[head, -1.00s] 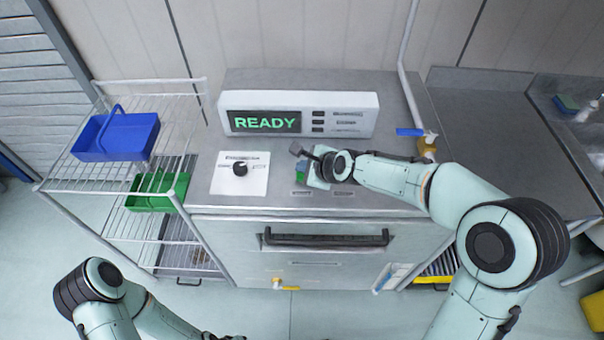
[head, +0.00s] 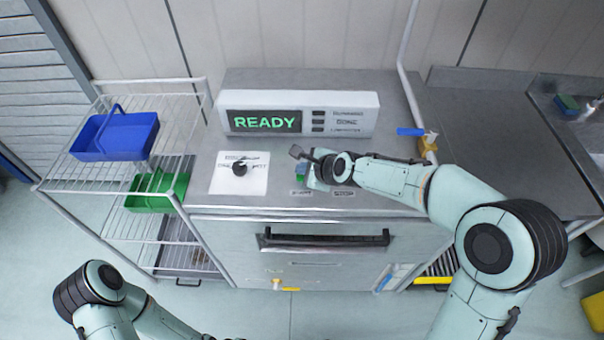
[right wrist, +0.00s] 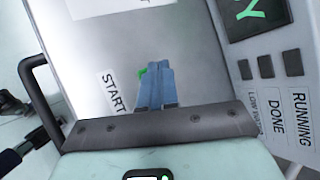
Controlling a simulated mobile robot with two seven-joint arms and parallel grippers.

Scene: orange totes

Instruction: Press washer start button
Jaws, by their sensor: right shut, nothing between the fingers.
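The washer (head: 215,185) is a steel cabinet with a white display panel (head: 352,122) that reads READY in green. My right gripper (right wrist: 155,78) is shut, its blue fingertips together with nothing between them. They are over the green start button (right wrist: 143,72), next to the START label (right wrist: 112,92). The fingers cover most of the button, and only a green edge shows beside them. I cannot tell whether they touch it. In the head view a little green of the button (head: 300,178) shows beside the gripper. My left arm is at the bottom left, its gripper out of frame.
A black dial (head: 240,168) sits on a white plate left of the button. A black door handle (head: 325,240) crosses the front. A wire rack on the left holds a blue basket (head: 117,138) and a green tray (head: 155,190). A steel counter (head: 480,130) is on the right.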

